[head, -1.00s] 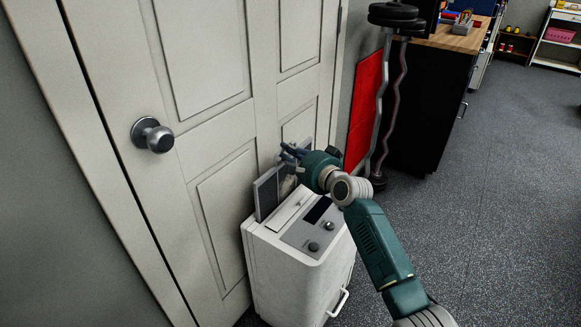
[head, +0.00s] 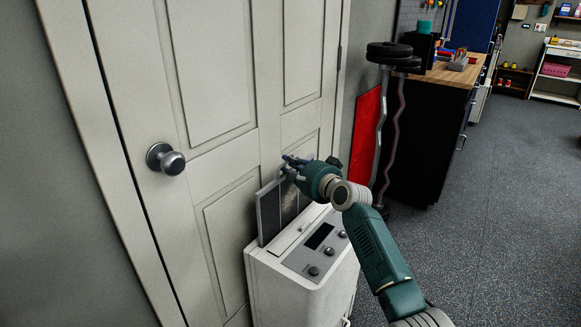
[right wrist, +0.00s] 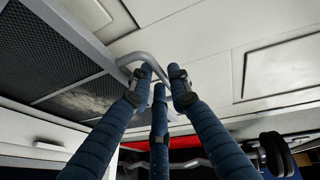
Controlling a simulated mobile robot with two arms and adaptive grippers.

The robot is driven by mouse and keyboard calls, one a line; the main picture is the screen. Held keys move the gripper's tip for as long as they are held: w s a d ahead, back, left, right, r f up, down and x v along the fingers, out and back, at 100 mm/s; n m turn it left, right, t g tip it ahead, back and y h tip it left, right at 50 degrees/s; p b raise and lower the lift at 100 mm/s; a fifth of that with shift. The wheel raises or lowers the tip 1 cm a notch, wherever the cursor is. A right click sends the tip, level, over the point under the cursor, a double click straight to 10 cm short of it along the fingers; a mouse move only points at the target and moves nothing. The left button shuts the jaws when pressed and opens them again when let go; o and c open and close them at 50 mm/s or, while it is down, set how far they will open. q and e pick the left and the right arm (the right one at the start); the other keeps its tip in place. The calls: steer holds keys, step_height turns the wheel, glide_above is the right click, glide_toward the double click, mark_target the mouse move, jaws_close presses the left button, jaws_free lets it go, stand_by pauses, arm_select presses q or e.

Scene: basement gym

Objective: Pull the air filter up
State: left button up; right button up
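The air filter (head: 269,212) is a dark mesh panel in a light frame. It stands upright, partly out of the top slot of a white appliance (head: 290,290); its lower part is hidden inside. My right gripper (head: 289,165) is at the filter's top edge, against the door side. In the right wrist view, its blue fingers (right wrist: 158,84) are closed around a grey bent handle (right wrist: 136,59) beside the mesh of the filter (right wrist: 48,58). My left gripper is not in view.
A white panelled door (head: 220,140) with a round knob (head: 165,159) stands right behind the appliance. The carpet (head: 480,240) at right is clear.

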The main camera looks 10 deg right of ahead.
stand_by(0.3)
steer(key=v, duration=1.2)
steer(key=shift+f, duration=0.1)
